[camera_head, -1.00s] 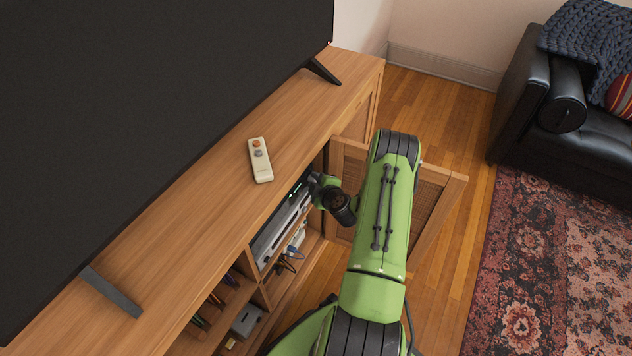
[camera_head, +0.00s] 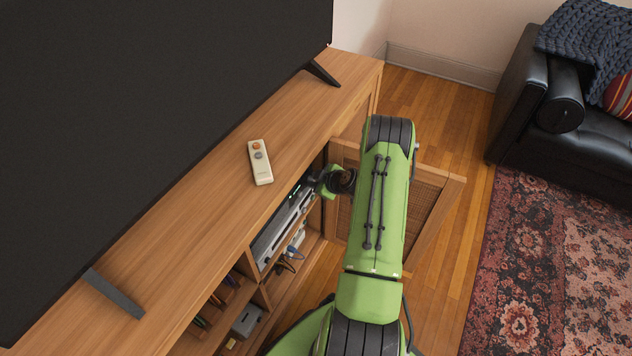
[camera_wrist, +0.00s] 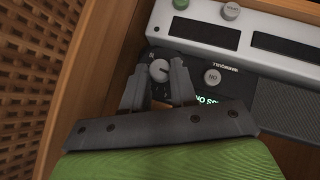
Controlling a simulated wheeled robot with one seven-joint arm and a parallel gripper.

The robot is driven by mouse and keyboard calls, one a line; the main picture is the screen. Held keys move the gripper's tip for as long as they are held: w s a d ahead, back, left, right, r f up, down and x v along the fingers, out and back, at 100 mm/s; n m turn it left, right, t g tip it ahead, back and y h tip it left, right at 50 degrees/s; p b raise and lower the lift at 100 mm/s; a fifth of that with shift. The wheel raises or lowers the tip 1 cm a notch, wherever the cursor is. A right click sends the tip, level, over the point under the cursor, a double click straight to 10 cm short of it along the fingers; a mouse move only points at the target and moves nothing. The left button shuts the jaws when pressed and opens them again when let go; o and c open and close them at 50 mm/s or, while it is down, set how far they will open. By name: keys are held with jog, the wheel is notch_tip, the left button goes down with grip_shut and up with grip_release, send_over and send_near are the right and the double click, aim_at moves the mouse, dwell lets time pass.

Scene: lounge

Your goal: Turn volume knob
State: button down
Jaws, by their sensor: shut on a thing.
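The volume knob (camera_wrist: 158,70) is a small round pale knob with a dark mark, on the dark front of a device (camera_wrist: 235,88) in the cabinet. In the wrist view my gripper (camera_wrist: 160,84) has its two dark fingers on either side of this knob, shut on it. A green lit display (camera_wrist: 212,99) shows to the right of the knob. In the head view the silver-fronted device (camera_head: 284,222) sits on the upper shelf, and my gripper (camera_head: 316,184) reaches its far end; the knob is hidden there.
An open cabinet door (camera_head: 425,205) with a woven panel stands just beyond my arm. A remote (camera_head: 260,161) lies on the cabinet top (camera_head: 215,200), beside the large TV (camera_head: 150,95). Cables and small boxes fill the lower shelves. A black sofa (camera_head: 570,110) and rug (camera_head: 550,260) are right.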

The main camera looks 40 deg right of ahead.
jog(key=shift+y, duration=0.4)
jog(key=c, duration=0.9)
grip_release()
jog(key=shift+r+p+v, duration=0.2)
jog(key=shift+p+v, duration=1.6)
jog(key=shift+v, duration=6.05)
jog(key=shift+w, duration=0.1)
